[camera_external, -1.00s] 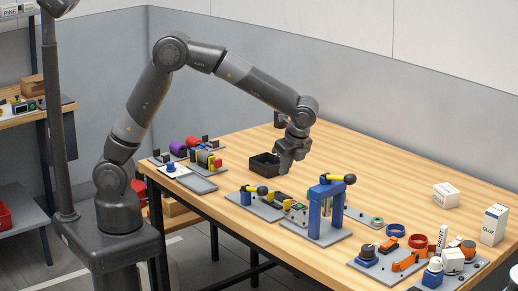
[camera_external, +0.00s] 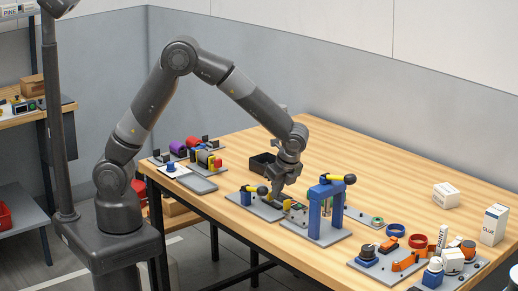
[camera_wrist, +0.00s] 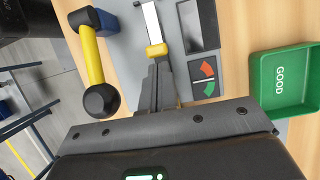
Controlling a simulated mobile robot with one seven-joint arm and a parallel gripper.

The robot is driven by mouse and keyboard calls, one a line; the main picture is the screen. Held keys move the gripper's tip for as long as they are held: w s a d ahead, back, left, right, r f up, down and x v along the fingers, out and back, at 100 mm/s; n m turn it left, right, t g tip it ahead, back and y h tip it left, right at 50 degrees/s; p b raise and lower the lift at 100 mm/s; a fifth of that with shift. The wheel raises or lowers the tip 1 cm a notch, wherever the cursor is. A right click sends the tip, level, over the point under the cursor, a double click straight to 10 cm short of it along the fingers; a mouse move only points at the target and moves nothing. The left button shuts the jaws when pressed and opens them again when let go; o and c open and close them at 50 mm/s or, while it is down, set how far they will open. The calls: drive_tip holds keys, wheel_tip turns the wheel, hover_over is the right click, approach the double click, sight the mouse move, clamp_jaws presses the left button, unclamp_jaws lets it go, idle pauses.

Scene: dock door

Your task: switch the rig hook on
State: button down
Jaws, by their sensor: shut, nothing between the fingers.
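No part is plainly labelled as the rig hook. A grey plate (camera_wrist: 190,100) carries a pale strip (camera_wrist: 151,22) with a yellow end (camera_wrist: 157,50), a dark slot, and a label (camera_wrist: 205,77) with red and green arrows. Beside it, a yellow lever (camera_wrist: 91,60) with a black knob stands on a blue base; it also shows in the external view (camera_external: 253,188). My gripper (camera_wrist: 155,72) is shut and empty, its fingertips close to the yellow end; I cannot tell whether they touch. In the external view my gripper (camera_external: 271,198) is low over this plate and hides part of it.
A green tray marked GOOD (camera_wrist: 283,88) lies right of the plate in the wrist view. A blue gantry with a yellow lever (camera_external: 328,205) stands close right of my gripper. The table's back right is mostly clear.

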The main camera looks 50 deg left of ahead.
sight(266, 198)
drive_tip(key=shift+a, duration=1.55)
drive_tip(key=v, duration=1)
drive_tip(key=shift+d, duration=0.1)
